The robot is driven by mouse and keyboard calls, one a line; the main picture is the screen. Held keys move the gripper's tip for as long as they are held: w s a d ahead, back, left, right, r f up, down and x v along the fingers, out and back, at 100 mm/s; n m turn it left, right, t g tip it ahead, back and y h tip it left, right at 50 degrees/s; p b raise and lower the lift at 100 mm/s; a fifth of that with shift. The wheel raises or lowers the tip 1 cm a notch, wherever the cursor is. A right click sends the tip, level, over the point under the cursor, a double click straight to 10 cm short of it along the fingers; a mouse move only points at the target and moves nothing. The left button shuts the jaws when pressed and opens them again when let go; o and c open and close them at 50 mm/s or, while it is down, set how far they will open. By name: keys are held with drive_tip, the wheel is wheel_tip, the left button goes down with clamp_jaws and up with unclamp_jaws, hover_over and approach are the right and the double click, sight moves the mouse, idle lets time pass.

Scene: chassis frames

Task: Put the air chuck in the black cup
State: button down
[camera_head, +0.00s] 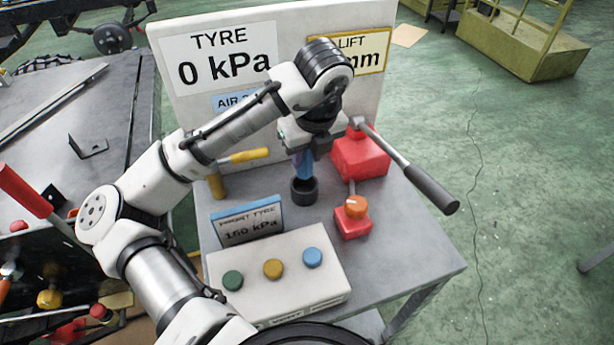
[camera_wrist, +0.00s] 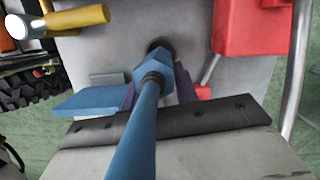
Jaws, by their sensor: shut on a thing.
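The air chuck is a blue rod-like tool (camera_wrist: 137,135), held upright in my gripper (camera_head: 304,160). In the wrist view my gripper's purple fingers (camera_wrist: 158,92) are on either side of it, shut on it. The black cup (camera_head: 304,192) stands on the grey table directly below my gripper. In the wrist view the dark cup (camera_wrist: 160,47) shows just beyond the chuck's far end. The chuck's lower end is at or just above the cup's mouth; I cannot tell whether it is inside.
A red box (camera_head: 360,155) with a black-handled lever (camera_head: 432,188) stands right of the cup. A red base with an orange knob (camera_head: 354,208) is nearer. A yellow-handled tool (camera_head: 240,160), a tyre sign (camera_head: 248,221) and a button box (camera_head: 280,281) surround it. A display board (camera_head: 285,20) stands behind.

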sight(308, 175)
drive_tip(key=shift+s+d+x, duration=0.1)
drive_tip(key=shift+s+x, duration=0.15)
drive_tip(key=shift+x, duration=0.85)
drive_tip(key=shift+s+d+x, duration=0.15)
drive_tip(key=shift+s+x, duration=0.05)
drive_tip(key=shift+x, duration=0.85)
drive_tip(key=shift+s+d+x, duration=0.1)
drive_tip(key=shift+s+x, duration=0.15)
drive_tip(key=shift+x, duration=0.85)
drive_tip(key=shift+f, duration=0.25)
drive_tip(key=c, duration=1.1)
unclamp_jaws()
drive_tip(key=v, duration=1.2)
drive_tip(key=shift+r, duration=0.1)
